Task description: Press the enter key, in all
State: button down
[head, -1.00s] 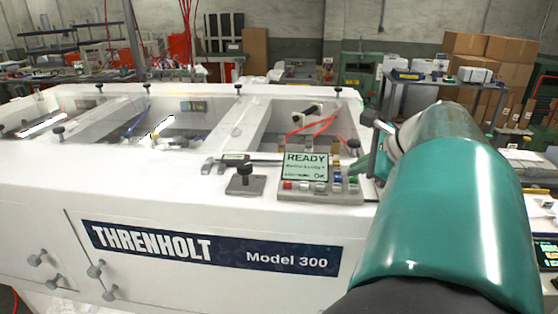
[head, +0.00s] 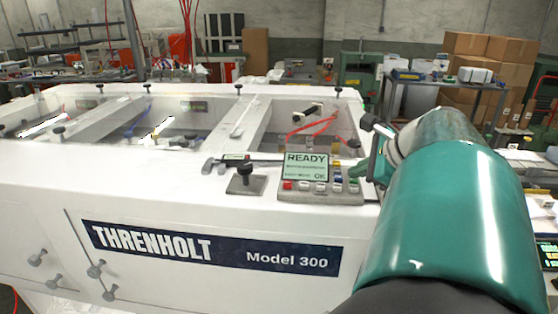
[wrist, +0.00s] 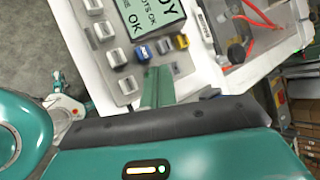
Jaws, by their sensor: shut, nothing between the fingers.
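The keypad panel (head: 320,196) lies on the white machine's front right top. Its lit screen (head: 306,166) reads READY with OK below. In the head view a red key (head: 287,185) and several grey keys line the front, with coloured keys right of the screen. In the wrist view I see grey keys (wrist: 116,57), a blue key (wrist: 143,53) and a yellow key (wrist: 181,42). I cannot read which is enter. My gripper (wrist: 155,72) is shut and empty, its green fingertips beside the blue key. Contact with a key cannot be told.
A dark knob on a grey base (head: 245,181) stands left of the panel. A caliper-like tool (head: 240,159) lies behind it. The machine's open bays (head: 310,125) hold red cables. A grey cart (head: 445,84) and boxes stand behind.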

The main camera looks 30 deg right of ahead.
aim_at(357, 182)
jog(key=shift+r, duration=0.85)
jog(key=shift+r, duration=2.5)
jog(key=shift+a, duration=0.1)
